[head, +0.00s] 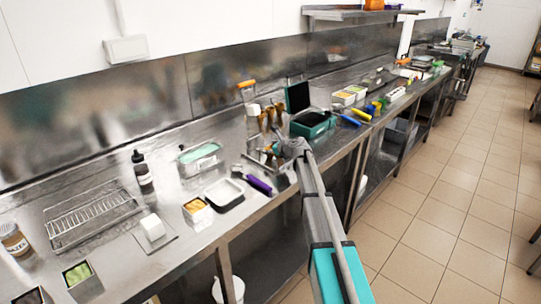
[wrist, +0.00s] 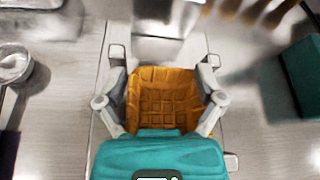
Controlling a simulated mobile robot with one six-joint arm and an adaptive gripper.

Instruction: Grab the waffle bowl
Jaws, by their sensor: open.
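The waffle bowl (wrist: 163,98) is orange-brown with a square grid pattern. In the wrist view it sits in the middle, on a light metal surface. My gripper (wrist: 164,62) is open, with one finger on the left side of the bowl and one on the right. The fingers are very close to its sides; I cannot tell whether they touch. The teal body of my gripper hides the near edge of the bowl. In the head view my gripper (head: 290,148) is over the counter and the bowl is mostly hidden by it.
A purple-handled scoop (head: 258,185) and a white tray (head: 224,193) lie left of my gripper. A teal open case (head: 312,122) stands behind to the right, and also shows in the wrist view (wrist: 302,75). Several brown-handled tools stand behind. The tiled floor is clear.

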